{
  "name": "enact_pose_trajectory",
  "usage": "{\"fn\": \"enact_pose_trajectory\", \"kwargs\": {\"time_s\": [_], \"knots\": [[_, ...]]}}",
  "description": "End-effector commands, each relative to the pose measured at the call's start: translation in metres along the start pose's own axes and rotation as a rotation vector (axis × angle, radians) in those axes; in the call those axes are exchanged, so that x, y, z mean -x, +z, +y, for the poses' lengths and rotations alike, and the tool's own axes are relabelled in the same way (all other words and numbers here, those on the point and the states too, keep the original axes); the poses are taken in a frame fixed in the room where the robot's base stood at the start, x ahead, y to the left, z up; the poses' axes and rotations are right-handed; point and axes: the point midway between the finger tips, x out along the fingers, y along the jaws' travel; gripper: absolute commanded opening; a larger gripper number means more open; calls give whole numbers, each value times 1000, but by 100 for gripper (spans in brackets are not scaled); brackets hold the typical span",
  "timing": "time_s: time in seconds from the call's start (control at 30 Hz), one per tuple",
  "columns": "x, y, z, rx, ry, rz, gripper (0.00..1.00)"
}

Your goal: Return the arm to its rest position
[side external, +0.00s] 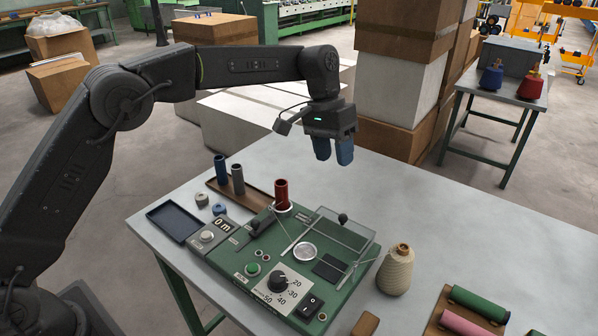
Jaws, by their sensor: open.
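My gripper (333,150) hangs above the back of the table, fingers pointing down. Its two blue fingertips are apart, with nothing between them. It is clear of the green machine panel (222,262) below it, which carries a dial (278,282), a green button, a black switch and a clear hinged cover (335,236). A dark red bobbin (281,194) stands upright at the panel's back edge. My arm reaches in from the left, bent at the elbow.
A brown tray (251,205) with two dark bobbins, a blue tray (173,222) and a beige yarn cone (396,269) stand around the panel. Green and pink rolls (478,304) lie at front right. Stacked boxes (400,90) rise behind the table. The table's back right is clear.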

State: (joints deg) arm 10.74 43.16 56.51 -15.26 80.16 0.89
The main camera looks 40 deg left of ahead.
Motion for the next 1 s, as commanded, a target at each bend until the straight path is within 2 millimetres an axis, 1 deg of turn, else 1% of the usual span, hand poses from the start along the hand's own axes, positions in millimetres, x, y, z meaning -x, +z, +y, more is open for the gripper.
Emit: {"fn": "enact_pose_trajectory", "kwargs": {"time_s": [0.07,0.17,0.27,0.3,0.37,0.4,0.47,0.5,0.57,0.6,0.67,0.7,0.77,0.8,0.87,0.9,1.0], "knots": [[2,1,0,1,-1,3,48],[14,8,-2,5,-8,21,48],[38,26,-6,15,-26,57,48],[49,36,-8,19,-36,77,48],[65,54,-13,27,-51,107,48],[74,67,-16,33,-63,127,48],[87,87,-20,40,-80,157,48],[94,101,-23,44,-91,178,48],[104,123,-28,51,-109,209,48],[108,138,-31,55,-119,228,48],[113,160,-35,60,-138,257,48],[116,176,-38,64,-149,277,48],[117,199,-43,69,-166,307,48],[117,214,-46,72,-178,327,48],[115,237,-51,76,-195,356,48],[112,253,-54,79,-208,374,48],[100,288,-62,83,-236,421,48]]}}
